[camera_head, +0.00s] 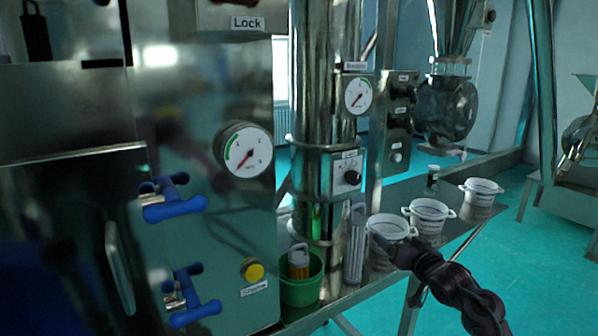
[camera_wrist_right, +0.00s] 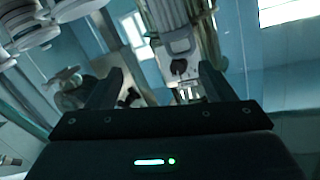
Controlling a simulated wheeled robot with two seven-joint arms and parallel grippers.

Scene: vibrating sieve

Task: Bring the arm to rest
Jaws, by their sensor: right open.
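My right arm (camera_head: 462,290) is dark and comes in from the lower right in the head view. Its gripper (camera_head: 383,243) is at the nearest of the white sieve cups (camera_head: 388,222), overlapping its front side in the picture. Whether it touches the cup cannot be told. In the right wrist view the two dark fingers of my right gripper (camera_wrist_right: 158,85) stand wide apart with nothing held between them. The wrist view is tilted, with steel machinery beyond the fingers. My left gripper does not show.
Two more white cups (camera_head: 428,214) (camera_head: 482,190) stand further along the steel bench. The steel cabinet (camera_head: 215,90) with blue handles (camera_head: 173,207) fills the left. Turquoise floor (camera_head: 500,290) is open at right.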

